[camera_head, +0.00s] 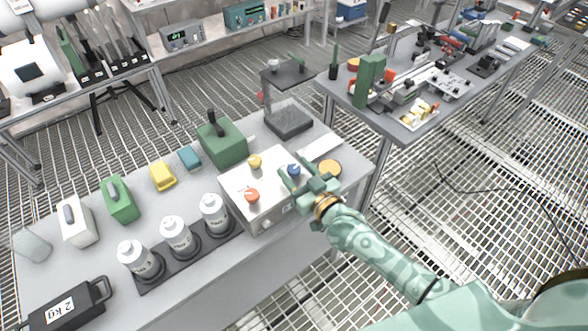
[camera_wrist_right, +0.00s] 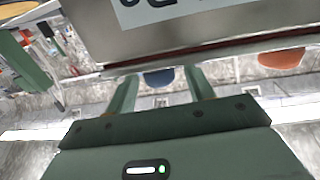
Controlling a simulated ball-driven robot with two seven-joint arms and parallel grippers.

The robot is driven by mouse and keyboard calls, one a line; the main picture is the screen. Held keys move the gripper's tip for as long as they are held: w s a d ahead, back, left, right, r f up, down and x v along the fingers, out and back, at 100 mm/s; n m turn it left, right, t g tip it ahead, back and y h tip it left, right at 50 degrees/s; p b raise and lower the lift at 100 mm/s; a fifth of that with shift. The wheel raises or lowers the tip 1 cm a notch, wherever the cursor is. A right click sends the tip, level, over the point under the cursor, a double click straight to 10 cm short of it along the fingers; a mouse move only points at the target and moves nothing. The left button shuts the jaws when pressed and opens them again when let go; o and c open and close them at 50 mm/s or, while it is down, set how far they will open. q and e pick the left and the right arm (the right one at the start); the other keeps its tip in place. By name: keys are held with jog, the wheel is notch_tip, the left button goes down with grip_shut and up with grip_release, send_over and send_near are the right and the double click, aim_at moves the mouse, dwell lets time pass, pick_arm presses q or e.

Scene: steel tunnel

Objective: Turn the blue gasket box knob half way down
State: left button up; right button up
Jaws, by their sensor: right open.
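The box (camera_head: 275,187) is a pale, low case with a white top on the grey bench, bearing three knobs. The blue knob (camera_head: 293,169) is on the right of its top. The orange-red knob (camera_head: 252,196) is near the front left, and the yellow knob (camera_head: 255,161) is at the back. My right gripper (camera_head: 296,172) is open at the blue knob. In the right wrist view the blue knob (camera_wrist_right: 158,78) shows between the two fingers (camera_wrist_right: 162,88), partly hidden. I cannot tell whether they touch it. The orange-red knob (camera_wrist_right: 281,58) lies to the right. My left gripper is not in view.
White canisters (camera_head: 175,235) stand left of the box. A green block with a black handle (camera_head: 222,142) and a dark stand (camera_head: 288,122) are behind it. A yellow-orange disc (camera_head: 329,168) is close to the right gripper. A second bench (camera_head: 405,120) stands back right.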

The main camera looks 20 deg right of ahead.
jog(key=shift+w+a, duration=0.15)
jog(key=shift+w, duration=0.4)
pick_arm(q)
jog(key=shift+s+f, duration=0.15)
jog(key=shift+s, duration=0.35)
pick_arm(e)
jog(key=c, duration=1)
jog(key=shift+o, duration=0.2)
jog(key=shift+r+m+h+p, duration=0.3)
jog(key=shift+m+h+p, duration=0.15)
jog(key=shift+p, duration=0.2)
jog(key=shift+f+m+h+p, duration=0.15)
jog(key=shift+m+h+p, duration=0.2)
jog(key=shift+h, duration=0.3)
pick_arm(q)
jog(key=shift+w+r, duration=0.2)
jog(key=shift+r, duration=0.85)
pick_arm(e)
jog(key=shift+f, duration=0.1)
jog(key=o, duration=1)
jog(key=shift+c, duration=0.2)
